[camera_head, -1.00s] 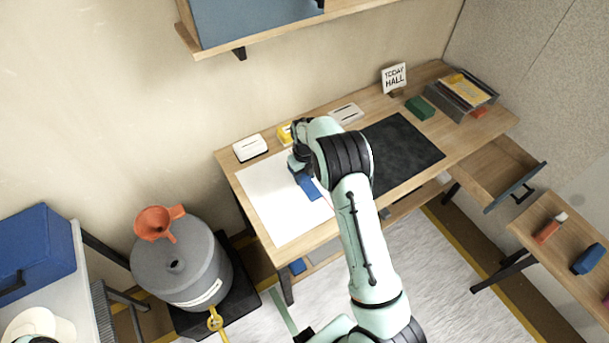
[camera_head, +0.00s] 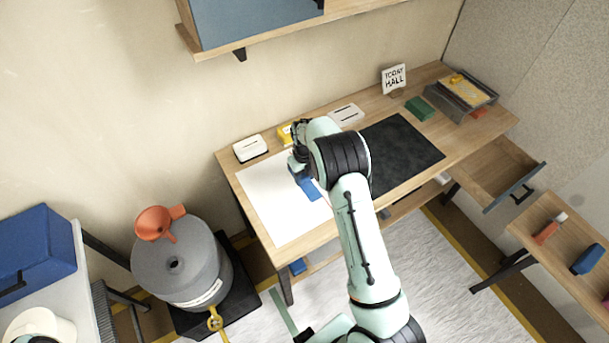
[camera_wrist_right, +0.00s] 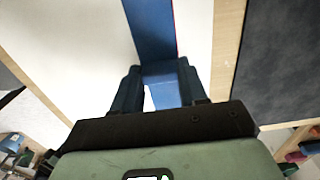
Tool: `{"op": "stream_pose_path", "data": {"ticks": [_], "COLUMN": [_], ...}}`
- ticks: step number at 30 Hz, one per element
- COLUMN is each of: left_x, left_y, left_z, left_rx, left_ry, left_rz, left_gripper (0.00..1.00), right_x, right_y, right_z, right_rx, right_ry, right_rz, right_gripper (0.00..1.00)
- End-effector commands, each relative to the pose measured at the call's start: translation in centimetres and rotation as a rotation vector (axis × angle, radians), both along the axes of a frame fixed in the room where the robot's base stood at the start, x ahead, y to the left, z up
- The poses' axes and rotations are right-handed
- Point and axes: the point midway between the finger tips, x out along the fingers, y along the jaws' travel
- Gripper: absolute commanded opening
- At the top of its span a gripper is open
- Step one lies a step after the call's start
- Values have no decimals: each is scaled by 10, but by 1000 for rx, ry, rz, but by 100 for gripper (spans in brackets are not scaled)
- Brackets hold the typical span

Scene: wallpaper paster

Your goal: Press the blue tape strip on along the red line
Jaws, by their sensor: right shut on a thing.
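The blue tape strip (camera_head: 308,190) lies over the white sheet (camera_head: 272,205) on the desk. My right gripper (camera_head: 297,165) is at its far end, partly hidden by my right arm. In the right wrist view, my right gripper (camera_wrist_right: 162,85) is shut on the strip (camera_wrist_right: 152,30), which runs away from between the fingers toward the top edge. A thin piece of the red line (camera_wrist_right: 175,28) shows along the strip's right edge; the rest is hidden. I cannot tell whether the strip touches the sheet throughout. My left gripper is not in view.
A black mat (camera_head: 402,152) lies right of the sheet. A white box (camera_head: 250,148), a yellow item (camera_head: 285,133) and a white slotted plate (camera_head: 346,114) stand along the desk's back. An open drawer (camera_head: 500,175) juts out at the right.

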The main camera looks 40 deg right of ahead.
Motion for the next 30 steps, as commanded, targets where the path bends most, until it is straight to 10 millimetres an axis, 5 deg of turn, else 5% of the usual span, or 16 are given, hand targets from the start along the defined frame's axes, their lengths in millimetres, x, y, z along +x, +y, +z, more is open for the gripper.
{"op": "stream_pose_path", "data": {"ticks": [7,8,10,22,30], "left_x": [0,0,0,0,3], "left_y": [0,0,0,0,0], "left_z": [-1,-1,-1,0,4], "left_rx": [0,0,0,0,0], "left_ry": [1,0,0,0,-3], "left_rz": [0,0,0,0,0], "left_gripper": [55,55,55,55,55], "right_x": [-1,-1,-1,0,1], "right_y": [1,1,1,0,1], "right_z": [-3,-3,-3,7,62], "right_rx": [1,2,2,0,1], "right_ry": [4,5,5,0,-4], "right_rz": [1,1,1,1,1], "right_gripper": [11,52,72,72,72]}}
